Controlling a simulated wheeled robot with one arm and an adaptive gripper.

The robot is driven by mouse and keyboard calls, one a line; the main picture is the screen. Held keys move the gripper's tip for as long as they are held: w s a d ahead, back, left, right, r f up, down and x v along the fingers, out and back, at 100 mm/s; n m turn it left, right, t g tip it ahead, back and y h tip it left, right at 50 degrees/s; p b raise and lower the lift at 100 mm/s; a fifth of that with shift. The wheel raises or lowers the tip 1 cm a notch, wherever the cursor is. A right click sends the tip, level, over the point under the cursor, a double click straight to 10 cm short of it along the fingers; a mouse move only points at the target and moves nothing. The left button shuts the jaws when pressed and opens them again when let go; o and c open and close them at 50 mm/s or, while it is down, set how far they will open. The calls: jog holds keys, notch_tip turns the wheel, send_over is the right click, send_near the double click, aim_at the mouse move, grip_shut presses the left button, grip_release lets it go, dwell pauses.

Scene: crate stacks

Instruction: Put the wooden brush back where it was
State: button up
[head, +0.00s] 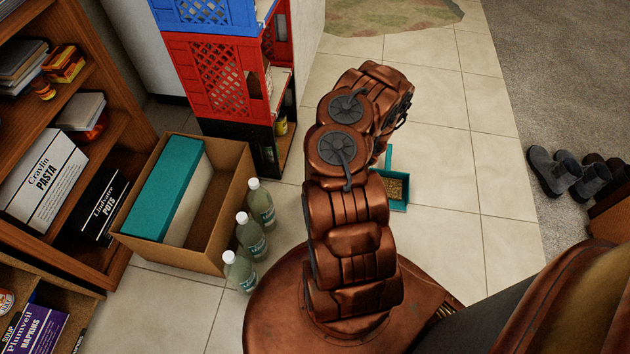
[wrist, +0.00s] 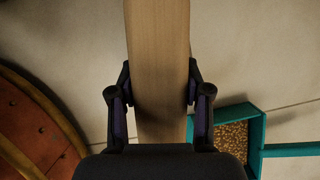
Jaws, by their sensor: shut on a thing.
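My gripper (wrist: 160,108) shows in the wrist view, with one dark finger on each side of a long, flat, light wooden piece, the wooden brush (wrist: 158,45). The fingers are shut on it. The brush runs from the top edge of the wrist view down behind the dark gripper body, so its ends and any bristles are hidden. In the head view my arm covers the gripper and the brush.
A teal dustpan (head: 393,205) with brown bits lies on the tiles beyond my arm; it also shows in the wrist view (wrist: 258,130). A cardboard box (head: 222,215), several bottles (head: 250,236), stacked crates (head: 225,85) and shelves (head: 125,150) stand left. Boots (head: 565,170) are right.

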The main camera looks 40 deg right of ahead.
jog(key=s+f+m+b, duration=0.1)
jog(key=s+f, duration=0.1)
jog(key=s+d+f+m+b, duration=0.1)
jog(key=f, duration=0.1)
jog(key=shift+s+d+f+h, duration=0.2)
jog(key=shift+s+f+h, duration=0.05)
jog(key=shift+s+h, duration=0.15)
jog(key=w+d+b, duration=0.1)
jog(key=w, duration=0.3)
jog(key=w+d+f+b, duration=0.1)
jog(key=w, duration=0.4)
jog(key=w+d+b, duration=0.1)
jog(key=w, duration=0.4)
jog(key=shift+d+f+b, duration=0.1)
jog(key=shift+f+b, duration=0.1)
jog(key=shift+b, duration=0.1)
jog(key=shift+w, duration=0.55)
notch_tip(320, 180, down, 4)
jog(key=shift+w+r+b, duration=0.1)
jog(key=shift+r+b, duration=0.05)
jog(key=shift+b, duration=1)
jog(key=shift+r, duration=0.1)
jog(key=o, duration=1)
